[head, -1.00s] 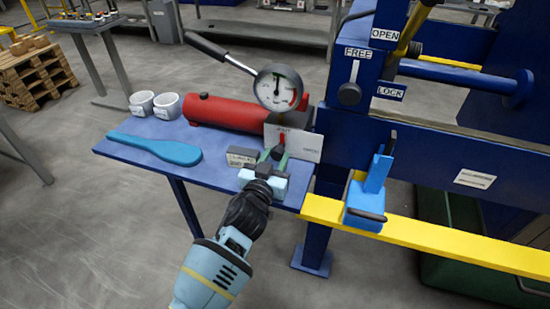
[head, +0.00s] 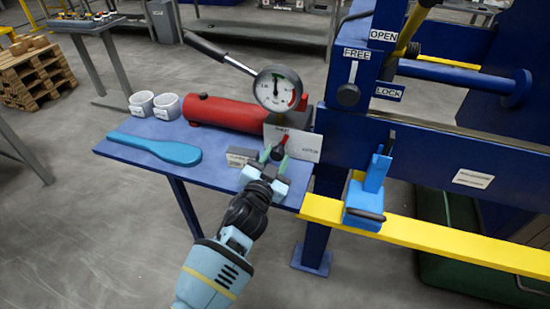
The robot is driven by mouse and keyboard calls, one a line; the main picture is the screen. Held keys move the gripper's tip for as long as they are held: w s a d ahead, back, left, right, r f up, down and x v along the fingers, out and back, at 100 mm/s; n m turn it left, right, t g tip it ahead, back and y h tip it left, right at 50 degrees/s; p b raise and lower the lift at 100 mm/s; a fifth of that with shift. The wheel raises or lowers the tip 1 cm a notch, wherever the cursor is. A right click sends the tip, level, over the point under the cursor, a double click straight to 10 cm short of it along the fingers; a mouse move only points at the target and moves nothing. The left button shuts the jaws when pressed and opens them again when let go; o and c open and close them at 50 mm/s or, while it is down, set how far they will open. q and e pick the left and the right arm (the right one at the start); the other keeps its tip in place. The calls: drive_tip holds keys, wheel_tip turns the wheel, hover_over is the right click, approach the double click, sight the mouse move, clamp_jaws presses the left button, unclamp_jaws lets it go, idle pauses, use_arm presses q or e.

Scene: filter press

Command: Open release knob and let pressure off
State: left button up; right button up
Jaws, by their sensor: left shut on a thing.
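The release knob (head: 281,146), black with a red mark, sits at the right part of the blue shelf in front of a white card (head: 305,147). The card's lettering is too small to read surely. My left gripper (head: 274,159) reaches in from below, its green-tipped fingers shut around the knob. The fingers hide part of it. The round pressure gauge (head: 278,89) stands behind on the red pump (head: 225,113); its needle points roughly upward. My right gripper is not in view.
The blue shelf (head: 215,180) also holds a light-blue paddle (head: 155,148), two white cups (head: 167,106) and a small grey block (head: 241,156). A pump lever (head: 217,52) slopes up left. The blue press frame, a yellow rail (head: 440,244) and a bright-blue bracket (head: 367,195) stand right.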

use_arm(q)
drive_tip(key=o, duration=0.7)
drive_tip(key=shift+p+v, duration=0.45)
drive_tip(key=shift+v, duration=3.5)
